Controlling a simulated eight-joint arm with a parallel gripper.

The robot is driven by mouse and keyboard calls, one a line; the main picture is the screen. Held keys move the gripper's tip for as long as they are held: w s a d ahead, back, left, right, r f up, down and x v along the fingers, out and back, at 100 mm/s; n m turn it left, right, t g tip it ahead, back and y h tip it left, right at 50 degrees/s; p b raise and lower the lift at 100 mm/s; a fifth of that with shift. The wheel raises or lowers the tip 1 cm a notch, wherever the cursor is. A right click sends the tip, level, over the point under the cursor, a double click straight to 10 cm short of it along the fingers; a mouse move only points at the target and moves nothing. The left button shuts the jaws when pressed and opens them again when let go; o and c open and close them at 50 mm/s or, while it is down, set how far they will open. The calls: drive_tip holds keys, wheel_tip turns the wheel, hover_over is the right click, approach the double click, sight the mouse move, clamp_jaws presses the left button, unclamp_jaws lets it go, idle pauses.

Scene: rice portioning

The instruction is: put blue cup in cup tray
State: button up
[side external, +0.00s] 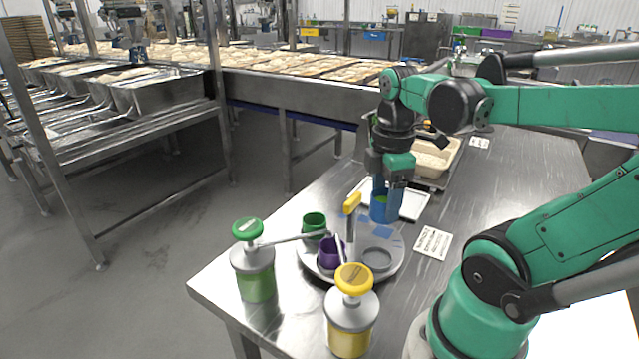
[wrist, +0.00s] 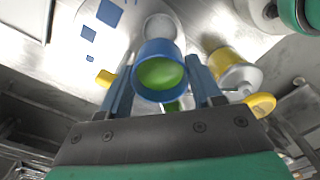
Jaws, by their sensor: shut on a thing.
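The blue cup (side external: 379,210) is held between the two blue fingers of my gripper (side external: 386,190), above the far part of the round metal cup tray (side external: 398,262). In the wrist view my gripper (wrist: 162,85) has a finger on each side of the blue cup (wrist: 152,52), and green shows inside it. The tray carries a green cup (side external: 314,224) at its far left and a purple cup (side external: 331,254) near its middle. A metal ring holder (side external: 377,260) at its right is empty. Whether the blue cup's base touches the tray is unclear.
A green-topped dispenser (side external: 254,268) and a yellow-topped dispenser (side external: 350,318) stand near the tray, their spouts reaching over it. A yellow upright handle (side external: 350,207) is close to the cup. A white flat tray (side external: 412,205) and a rice pan (side external: 446,150) lie behind.

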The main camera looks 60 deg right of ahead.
sight(386, 194)
wheel_tip(386, 194, up, 9)
drive_tip(key=shift+r, duration=0.2)
drive_tip(key=shift+d+r, duration=0.1)
drive_tip(key=shift+r, duration=0.2)
drive_tip(key=w+d+f, duration=0.1)
drive_tip(key=w+d, duration=0.2)
drive_tip(key=d, duration=0.8)
drive_tip(key=w+d+f, duration=0.1)
drive_tip(key=w+d, duration=0.2)
drive_tip(key=d, duration=0.9)
drive_tip(key=f, duration=1.9)
drive_tip(key=shift+w+a+f, duration=0.2)
drive_tip(key=shift+f, duration=0.05)
drive_tip(key=shift+f, duration=0.15)
drive_tip(key=o, duration=1.3)
drive_tip(key=shift+c, duration=0.2)
